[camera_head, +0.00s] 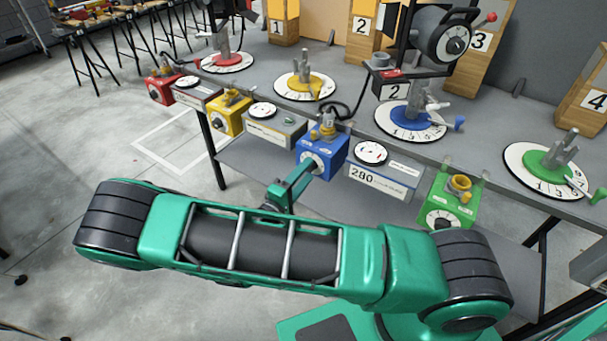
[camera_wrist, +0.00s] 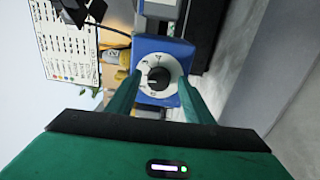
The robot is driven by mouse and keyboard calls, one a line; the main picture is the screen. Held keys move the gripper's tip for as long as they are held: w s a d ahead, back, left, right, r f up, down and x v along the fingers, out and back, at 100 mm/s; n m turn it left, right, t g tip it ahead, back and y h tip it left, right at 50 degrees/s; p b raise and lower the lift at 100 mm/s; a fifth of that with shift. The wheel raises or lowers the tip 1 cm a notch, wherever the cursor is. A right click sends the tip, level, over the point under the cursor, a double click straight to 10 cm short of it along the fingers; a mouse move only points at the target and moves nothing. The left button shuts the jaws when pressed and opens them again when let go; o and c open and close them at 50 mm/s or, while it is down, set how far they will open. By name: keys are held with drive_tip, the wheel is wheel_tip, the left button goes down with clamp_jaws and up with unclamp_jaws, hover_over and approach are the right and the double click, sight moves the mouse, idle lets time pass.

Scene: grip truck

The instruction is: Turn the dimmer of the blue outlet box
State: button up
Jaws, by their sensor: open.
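The blue outlet box (camera_head: 322,148) is fixed at the front edge of the grey table in the head view. Its dimmer, a black knob on a white dial (camera_head: 313,164), faces my gripper. In the wrist view the blue box (camera_wrist: 181,47) shows the round dimmer knob (camera_wrist: 158,77) between my two fingers. My gripper (camera_wrist: 155,85) is open, with one green finger on each side of the dial. I cannot tell whether the fingertips touch the box. In the head view the gripper (camera_head: 297,182) reaches up to the front of the box, and my arm hides part of the floor.
Yellow (camera_head: 229,112), red (camera_head: 162,87) and green (camera_head: 449,203) outlet boxes line the same edge. A display reading 280 (camera_head: 382,181) is right of the blue box. A blue turntable (camera_head: 411,121) holds a lamp clamp above. Floor in front (camera_head: 60,170) is mostly clear.

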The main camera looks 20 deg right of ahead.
drive_tip(key=v, duration=1)
drive_tip(key=s+d+r+m+g+y, duration=0.3)
drive_tip(key=d+r+m+g, duration=0.15)
drive_tip(key=d+g, duration=0.4)
drive_tip(key=s+d+r+m+g+y, duration=0.2)
drive_tip(key=d+r+m+g, duration=0.25)
drive_tip(key=d, duration=0.65)
drive_tip(key=s+d+r+m+t+y, duration=0.1)
drive_tip(key=s+d+r+m+y, duration=0.1)
drive_tip(key=s+r+y, duration=0.3)
drive_tip(key=s+d+r+m+t+y, duration=0.1)
drive_tip(key=s+r+y, duration=0.4)
drive_tip(key=s, duration=0.9)
wheel_tip(320, 180, up, 3)
drive_tip(key=shift+s+d+f+m, duration=0.25)
drive_tip(key=shift+d+m, duration=0.55)
drive_tip(key=shift+d, duration=0.45)
